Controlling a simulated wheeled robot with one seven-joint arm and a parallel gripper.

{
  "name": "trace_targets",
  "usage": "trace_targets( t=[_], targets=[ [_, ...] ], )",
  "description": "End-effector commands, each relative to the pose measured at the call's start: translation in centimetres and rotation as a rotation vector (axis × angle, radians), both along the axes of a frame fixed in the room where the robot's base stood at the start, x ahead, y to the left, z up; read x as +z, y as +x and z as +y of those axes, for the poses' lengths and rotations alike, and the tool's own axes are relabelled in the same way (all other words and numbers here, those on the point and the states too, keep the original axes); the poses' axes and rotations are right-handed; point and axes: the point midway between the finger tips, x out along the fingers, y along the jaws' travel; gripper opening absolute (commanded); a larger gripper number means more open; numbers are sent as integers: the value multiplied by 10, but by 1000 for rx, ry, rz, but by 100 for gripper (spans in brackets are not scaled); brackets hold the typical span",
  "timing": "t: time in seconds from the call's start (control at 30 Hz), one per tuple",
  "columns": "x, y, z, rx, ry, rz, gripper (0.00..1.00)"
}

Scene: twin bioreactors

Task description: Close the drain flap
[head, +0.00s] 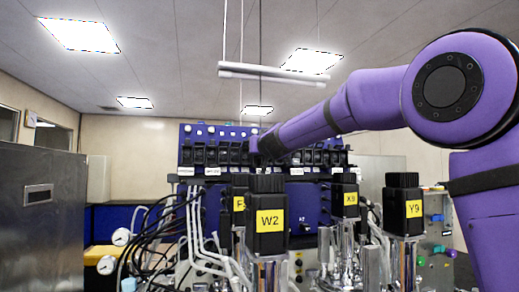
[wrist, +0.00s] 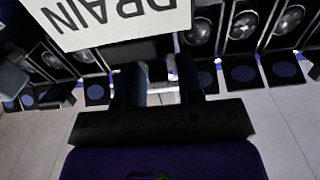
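A white label reading "DRAIN" (wrist: 110,18) shows upside down at the top of the wrist view. A dark unit sits right beside the label and is mostly hidden behind my gripper, so I cannot tell how its flap stands. My gripper (wrist: 160,88) is just in front of it, with its two dark fingers apart and a pale strip visible between them. I cannot tell whether a finger touches the flap. In the head view my arm reaches to the blue panel (head: 313,200) at the back, where my gripper is small and dark against the black units.
Neighbouring units with round clear faces (wrist: 200,30) and black flaps with blue discs (wrist: 243,74) line both sides. Black motor heads labelled W2 (head: 267,190), X9 (head: 345,182) and Y9 (head: 403,190) stand before the panel. Hoses (head: 200,235) crowd the left; a steel cabinet (head: 40,200) stands further left.

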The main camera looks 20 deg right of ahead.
Motion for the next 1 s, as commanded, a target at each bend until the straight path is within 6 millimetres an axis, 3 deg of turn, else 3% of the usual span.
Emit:
trace_targets(
  t=[0.03,0.1,0.67,1.0],
  targets=[
    [0,0,0,0,0,0,20],
    [0,0,0,0,0,0,10],
    [-5,2,-6,-20,-4,-90,10],
    [-8,3,-3,-7,-3,-265,10]
  ],
)
